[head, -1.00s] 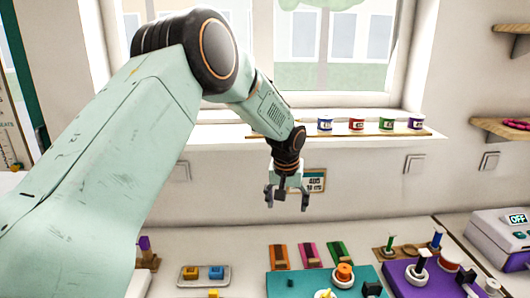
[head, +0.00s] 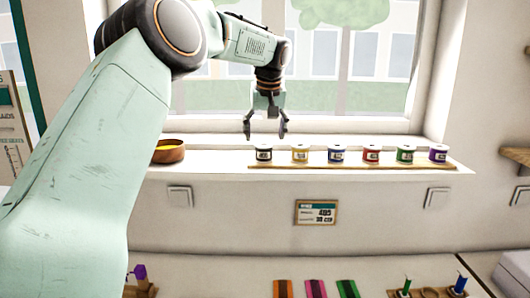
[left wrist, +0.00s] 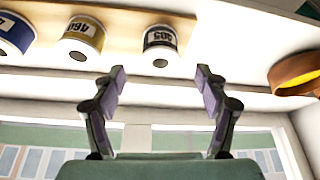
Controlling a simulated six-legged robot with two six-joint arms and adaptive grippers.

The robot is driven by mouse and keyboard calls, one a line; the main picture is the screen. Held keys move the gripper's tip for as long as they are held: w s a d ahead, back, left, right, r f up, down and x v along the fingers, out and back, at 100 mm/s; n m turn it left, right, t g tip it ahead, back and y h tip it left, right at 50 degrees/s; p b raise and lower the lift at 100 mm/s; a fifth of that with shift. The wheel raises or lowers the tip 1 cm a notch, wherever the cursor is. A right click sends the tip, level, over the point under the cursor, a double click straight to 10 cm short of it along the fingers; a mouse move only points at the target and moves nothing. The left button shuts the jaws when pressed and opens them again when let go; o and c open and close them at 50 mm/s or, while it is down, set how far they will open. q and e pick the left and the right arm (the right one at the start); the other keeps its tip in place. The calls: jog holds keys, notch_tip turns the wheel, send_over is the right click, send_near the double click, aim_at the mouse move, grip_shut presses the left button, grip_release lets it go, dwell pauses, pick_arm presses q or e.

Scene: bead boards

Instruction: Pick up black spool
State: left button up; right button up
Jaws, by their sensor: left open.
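The black spool (head: 264,154) stands upright at the left end of the row on a wooden strip on the window sill. In the left wrist view the black spool (left wrist: 160,50) shows its label 405 and a dark hole in its white end. My left gripper (head: 265,130) is open and empty, pointing down, just above the black spool in the head view. In the left wrist view the left gripper's fingertips (left wrist: 161,71) are spread apart, with the spool beyond them and not between them. My right gripper is not in view.
A yellow spool (head: 300,154) stands close to the right, then blue (head: 336,155), red (head: 371,154), green (head: 405,155) and purple (head: 438,154) spools. A brown bowl (head: 169,155) is on the sill at left. The window is behind. A placard (head: 316,212) hangs below.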

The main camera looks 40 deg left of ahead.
aim_at(265, 146)
pick_arm(q)
jog(key=shift+d+f, duration=0.15)
jog(key=shift+f, duration=0.3)
jog(key=a+f, duration=0.1)
jog(key=w+f, duration=0.1)
jog(key=f, duration=0.1)
jog(key=a+f+p, duration=0.1)
jog(key=shift+w+a+f, duration=0.15)
jog(key=shift+a, duration=0.2)
jog(key=shift+d+r, duration=0.2)
jog(key=shift+d, duration=0.2)
jog(key=shift+c, duration=0.2)
jog(key=shift+s+d+r, duration=0.2)
jog(key=shift+d+r, duration=0.05)
jog(key=shift+d, duration=0.2)
jog(key=c, duration=0.3)
jog(key=shift+w+a+f, duration=0.15)
jog(key=shift+a+f, duration=0.25)
jog(key=shift+a, duration=0.25)
jog(key=c, duration=0.6)
jog(key=shift+d+r, duration=0.25)
jog(key=shift+d, duration=0.2)
jog(key=c, duration=0.3)
jog(key=shift+a, duration=0.1)
